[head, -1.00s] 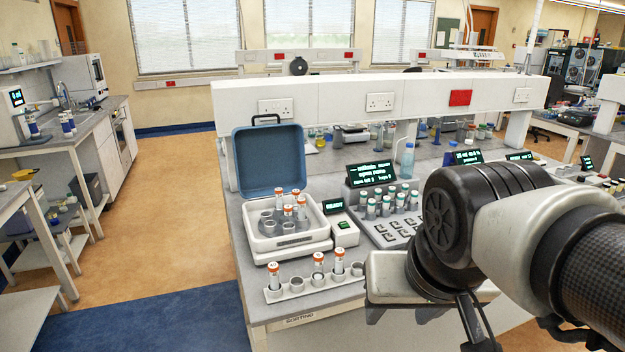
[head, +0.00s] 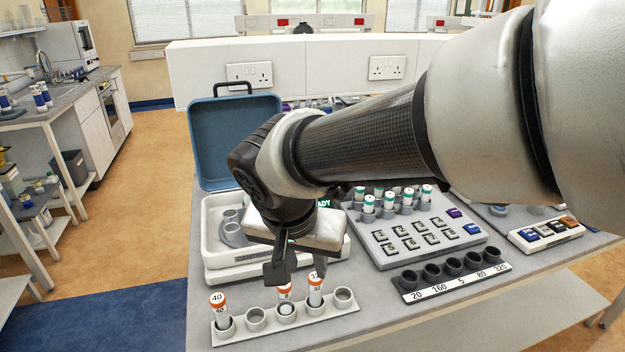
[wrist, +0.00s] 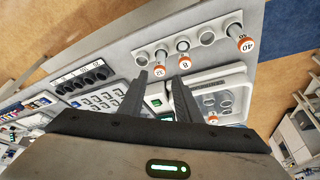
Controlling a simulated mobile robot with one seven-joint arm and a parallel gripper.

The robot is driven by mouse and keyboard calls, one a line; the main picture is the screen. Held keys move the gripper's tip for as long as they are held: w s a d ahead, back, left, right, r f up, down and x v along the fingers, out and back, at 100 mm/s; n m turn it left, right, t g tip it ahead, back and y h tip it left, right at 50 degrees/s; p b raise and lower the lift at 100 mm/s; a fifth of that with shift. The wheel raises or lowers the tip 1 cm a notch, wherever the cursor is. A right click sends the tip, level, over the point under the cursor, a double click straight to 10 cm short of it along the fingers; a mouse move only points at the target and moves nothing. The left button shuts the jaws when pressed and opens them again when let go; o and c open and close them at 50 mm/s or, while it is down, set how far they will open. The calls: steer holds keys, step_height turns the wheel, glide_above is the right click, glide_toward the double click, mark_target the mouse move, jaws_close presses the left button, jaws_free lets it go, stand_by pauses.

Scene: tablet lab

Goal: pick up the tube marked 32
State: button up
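The tube marked 32 (head: 315,290) has a white body and an orange cap. It stands upright in the white front rack (head: 255,333), and its cap also shows in the wrist view (wrist: 161,72). My gripper (head: 298,270) is open and empty, above and behind the rack. In the wrist view its two fingers (wrist: 162,82) are spread, with the 32 cap beyond their tips. In the head view the right finger lies close to the 32 tube; I cannot tell whether they touch.
A tube marked 8 (head: 285,295) and one marked 40 (head: 219,312) share the rack, which also has empty holes. The centrifuge (head: 215,277) with its blue lid open stands behind. A keypad tray (head: 445,255) and dark labelled holders (head: 450,282) are at right.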

mark_target(314, 284)
steer(key=b+x, duration=0.1)
steer(key=x, duration=1)
steer(key=shift+w+r+x, duration=0.1)
steer(key=shift+w+x, duration=0.1)
steer(key=shift+x, duration=0.75)
steer(key=shift+w+r+x, duration=0.1)
steer(key=shift+w+x, duration=0.15)
steer(key=shift+x, duration=0.75)
steer(key=shift+w+r+x, duration=0.1)
steer(key=shift+w+x, duration=0.1)
steer(key=shift+x, duration=0.75)
steer(key=shift+c, duration=0.5)
steer(key=c, duration=0.7)
